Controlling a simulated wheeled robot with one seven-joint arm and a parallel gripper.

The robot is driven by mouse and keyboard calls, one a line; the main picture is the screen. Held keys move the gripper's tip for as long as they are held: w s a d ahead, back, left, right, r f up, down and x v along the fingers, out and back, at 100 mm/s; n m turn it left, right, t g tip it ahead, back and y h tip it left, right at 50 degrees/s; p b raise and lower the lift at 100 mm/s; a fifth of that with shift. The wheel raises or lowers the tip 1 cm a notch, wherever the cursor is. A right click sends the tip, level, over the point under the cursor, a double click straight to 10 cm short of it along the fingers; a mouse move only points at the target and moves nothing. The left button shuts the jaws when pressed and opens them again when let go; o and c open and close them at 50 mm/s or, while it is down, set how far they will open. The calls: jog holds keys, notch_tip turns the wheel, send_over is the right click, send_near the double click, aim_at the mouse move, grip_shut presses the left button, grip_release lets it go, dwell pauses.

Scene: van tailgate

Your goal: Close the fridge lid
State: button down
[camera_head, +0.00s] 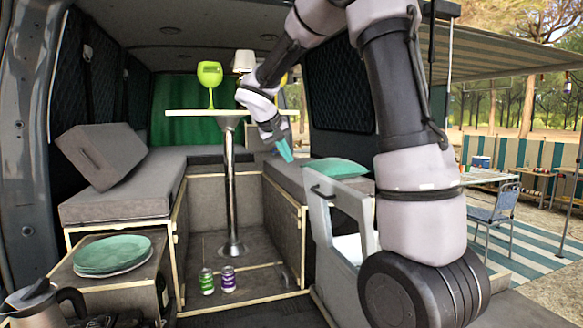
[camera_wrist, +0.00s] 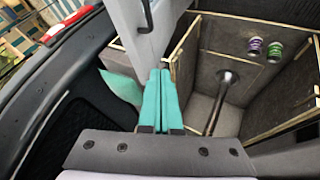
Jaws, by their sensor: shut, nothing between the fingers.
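The fridge is a grey box at the lower middle of the head view, partly hidden behind my arm. Its lid (camera_head: 322,222) stands raised and open, with a dark handle (camera_head: 322,192) near the top. Part of the white interior (camera_head: 347,247) shows beside it. My gripper (camera_head: 285,151), with teal fingers, is above and left of the lid in the head view, pointing down. In the wrist view the fingers (camera_wrist: 161,72) are together and empty, and the pale lid (camera_wrist: 140,38) with its handle (camera_wrist: 147,15) lies just beyond the tips. I cannot tell whether they touch.
Two cans (camera_head: 217,280) stand on the floor ledge. A green cushion (camera_head: 335,168) lies on the right bench behind the lid. Plates (camera_head: 112,254) sit at the left front.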

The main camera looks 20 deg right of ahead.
send_near(315, 182)
notch_tip(315, 182, down, 4)
jog(key=w+a, duration=0.2)
jog(key=d, duration=0.4)
jog(key=shift+w+r, duration=0.1)
jog(key=shift+r, duration=0.15)
jog(key=shift+d, duration=0.1)
